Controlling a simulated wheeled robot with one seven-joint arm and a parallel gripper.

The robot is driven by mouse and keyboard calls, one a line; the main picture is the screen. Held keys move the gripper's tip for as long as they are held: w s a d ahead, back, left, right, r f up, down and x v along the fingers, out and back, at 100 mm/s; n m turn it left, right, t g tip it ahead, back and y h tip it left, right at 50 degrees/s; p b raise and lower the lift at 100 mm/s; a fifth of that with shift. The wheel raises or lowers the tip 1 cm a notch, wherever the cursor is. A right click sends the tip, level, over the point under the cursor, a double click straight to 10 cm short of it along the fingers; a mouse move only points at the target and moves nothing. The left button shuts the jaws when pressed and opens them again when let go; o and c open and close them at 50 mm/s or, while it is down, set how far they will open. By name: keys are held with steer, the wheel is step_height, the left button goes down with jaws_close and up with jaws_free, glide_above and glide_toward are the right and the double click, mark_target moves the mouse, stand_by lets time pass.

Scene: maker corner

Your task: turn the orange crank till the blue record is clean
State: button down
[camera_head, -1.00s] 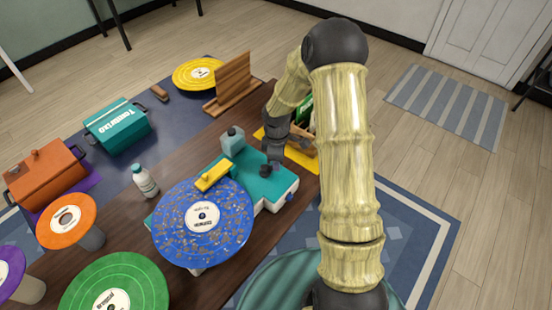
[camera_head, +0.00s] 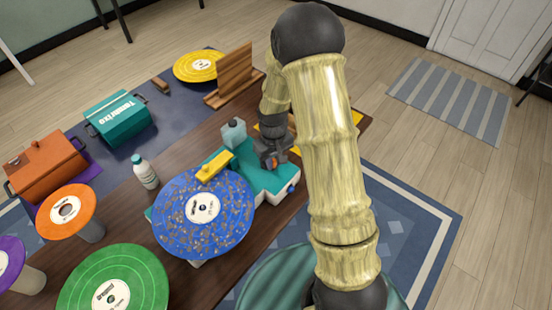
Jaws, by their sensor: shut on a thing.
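The blue record (camera_head: 228,222) lies on the teal and white cleaning machine (camera_head: 262,188) on the wooden table. Brown specks are scattered over its blue surface around the white label. A yellow arm piece (camera_head: 213,166) reaches over the record's far edge. My gripper (camera_head: 273,161) is at the machine's far right part, shut on the orange crank (camera_head: 274,160). Only a small orange bit of the crank shows; my fingers hide the rest.
A white bottle (camera_head: 145,173) stands left of the record. Green (camera_head: 138,285), orange (camera_head: 74,198) and purple (camera_head: 10,262) records stand nearby. A teal case (camera_head: 117,121), orange case (camera_head: 45,165), wooden rack (camera_head: 235,77) and yellow record (camera_head: 196,66) are farther off. My arm hides table to the right.

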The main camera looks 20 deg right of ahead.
steer(key=m, duration=0.1)
steer(key=a+m, duration=0.1)
steer(key=m, duration=0.2)
steer(key=shift+s+a+m, duration=0.15)
steer(key=shift+a+m, duration=0.15)
steer(key=m, duration=0.1)
steer(key=a+m+p, duration=0.1)
steer(key=m, duration=0.2)
steer(key=shift+w+a+m+p, duration=0.2)
steer(key=shift+a+m+p, duration=0.1)
steer(key=shift+m, duration=0.1)
steer(key=c, duration=1.3)
jaws_free()
steer(key=shift+c, duration=0.2)
steer(key=shift+r, duration=0.1)
step_height(320, 180, up, 17)
steer(key=shift+b, duration=0.3)
steer(key=shift+r, duration=0.1)
